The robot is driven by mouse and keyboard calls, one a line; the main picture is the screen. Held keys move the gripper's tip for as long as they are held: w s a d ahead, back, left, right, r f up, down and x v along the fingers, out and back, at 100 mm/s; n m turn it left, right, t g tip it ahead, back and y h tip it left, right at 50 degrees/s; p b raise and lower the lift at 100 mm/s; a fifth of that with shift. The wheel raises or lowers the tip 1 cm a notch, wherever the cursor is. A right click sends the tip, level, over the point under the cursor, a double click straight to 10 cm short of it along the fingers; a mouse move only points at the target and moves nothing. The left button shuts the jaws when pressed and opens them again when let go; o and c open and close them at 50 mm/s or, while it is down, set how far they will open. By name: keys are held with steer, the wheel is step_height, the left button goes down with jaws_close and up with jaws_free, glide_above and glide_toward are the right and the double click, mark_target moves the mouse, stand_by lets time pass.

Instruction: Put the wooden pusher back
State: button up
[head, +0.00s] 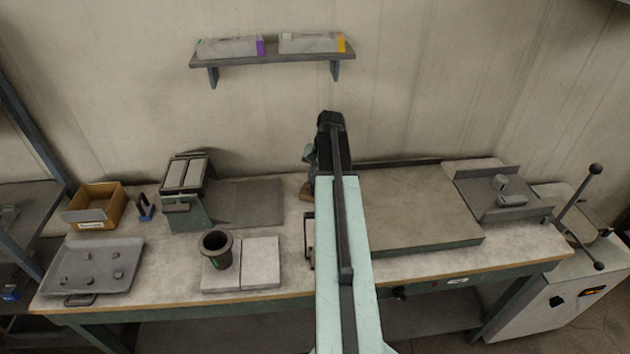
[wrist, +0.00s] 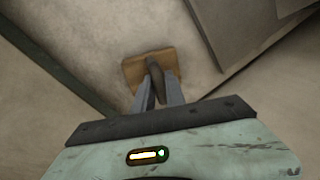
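The wooden pusher is a brown block with a dark upright handle. In the wrist view the wooden pusher (wrist: 134,72) is at the upper middle, at the fingertips of my gripper (wrist: 157,88). The two grey fingers lie on either side of the handle and look closed on it. In the head view only a small brown part of the pusher (head: 306,192) shows near the back of the bench, just left of my arm. My gripper (head: 310,168) is mostly hidden behind my arm there. I cannot tell whether the block touches the bench.
On the bench (head: 285,210) stand a grey tray (head: 70,268), cardboard box (head: 78,215), green machine (head: 192,215), and dark cup (head: 216,262) on pale slabs (head: 262,275). A large plate (head: 420,225) lies right of my arm. A shelf (head: 275,58) hangs above.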

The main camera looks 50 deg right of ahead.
steer(key=o, duration=0.3)
steer(key=shift+r, duration=0.1)
steer(key=p+v, duration=1.2)
steer(key=shift+d+r, duration=0.1)
steer(key=shift+r, duration=0.05)
steer(key=shift+w, duration=0.1)
steer(key=w+a+n+g, duration=0.1)
steer(key=w+a+n, duration=0.2)
steer(key=a, duration=0.8)
steer(key=w+a+n, duration=0.2)
steer(key=w+a, duration=0.2)
steer(key=a, duration=0.7)
steer(key=s+a+n, duration=0.1)
steer(key=a+n, duration=0.1)
steer(key=a, duration=0.6)
steer(key=a+n, duration=0.3)
steer(key=a, duration=0.6)
steer(key=s+a+n+g+h, duration=0.1)
steer(key=a+n, duration=0.1)
steer(key=a, duration=0.6)
steer(key=shift+s+a+f+n, duration=0.3)
